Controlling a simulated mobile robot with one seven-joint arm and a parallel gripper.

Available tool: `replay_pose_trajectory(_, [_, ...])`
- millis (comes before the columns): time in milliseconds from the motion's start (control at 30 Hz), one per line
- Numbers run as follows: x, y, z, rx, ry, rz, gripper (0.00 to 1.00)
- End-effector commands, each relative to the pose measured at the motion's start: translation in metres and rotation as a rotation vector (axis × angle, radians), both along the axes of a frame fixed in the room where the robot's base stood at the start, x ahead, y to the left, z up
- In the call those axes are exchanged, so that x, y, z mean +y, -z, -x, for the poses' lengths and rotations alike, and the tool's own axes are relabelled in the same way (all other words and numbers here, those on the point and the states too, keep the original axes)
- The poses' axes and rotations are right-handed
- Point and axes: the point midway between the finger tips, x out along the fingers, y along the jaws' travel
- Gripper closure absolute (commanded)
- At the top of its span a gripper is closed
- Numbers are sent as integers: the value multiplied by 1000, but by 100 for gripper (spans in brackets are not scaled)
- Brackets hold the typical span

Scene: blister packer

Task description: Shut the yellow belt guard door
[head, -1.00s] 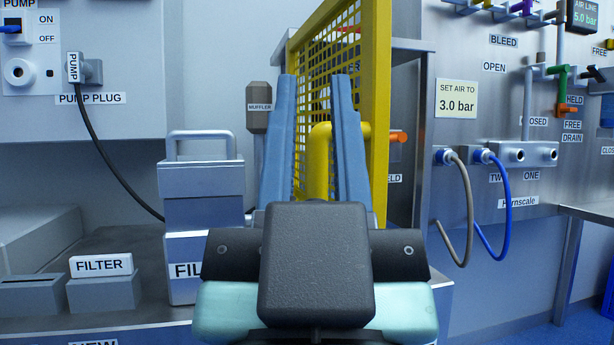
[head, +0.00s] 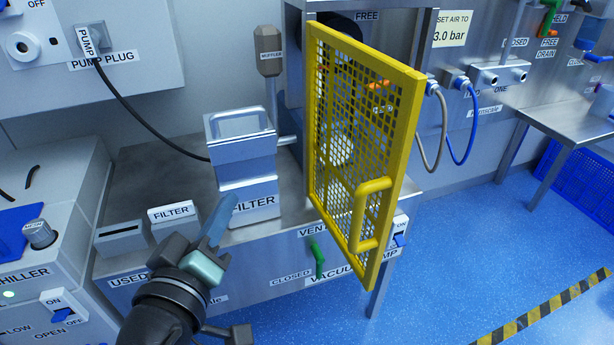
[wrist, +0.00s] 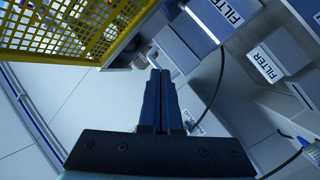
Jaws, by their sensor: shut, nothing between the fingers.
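The yellow belt guard door (head: 312,130) is a mesh panel in a yellow frame. It stands open, swung out toward me from the steel housing (head: 296,60). Its yellow bar handle (head: 369,215) is low on the side nearest me. My gripper (head: 222,212) is to the left of the door, in front of the filter housing, and apart from the door. In the wrist view my gripper's blue fingers (wrist: 161,75) are together and empty. There the door's mesh (wrist: 75,28) fills the upper left, with no finger touching it.
The steel filter housing (head: 246,160) stands on the bench behind my gripper. A filter box (head: 174,217) and a grey slotted box (head: 121,238) sit to its left. A green vent lever (head: 318,259) is on the bench front below the door.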

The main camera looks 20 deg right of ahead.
Motion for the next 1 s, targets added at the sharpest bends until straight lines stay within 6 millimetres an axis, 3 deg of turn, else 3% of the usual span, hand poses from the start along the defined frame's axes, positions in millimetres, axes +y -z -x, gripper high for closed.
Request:
replay_pose_trajectory(200, [-8, 24, 57, 325, 209, 362, 100])
replay_pose_trajectory(400, [-10, 23, 108, 452, 334, 628, 100])
replay_pose_trajectory(500, [-9, 20, 121, 470, 364, 697, 100])
replay_pose_trajectory(667, [-13, 21, 124, 477, 382, 729, 100])
replay_pose_trajectory(1000, [-62, 20, 85, 476, 385, 725, 100])
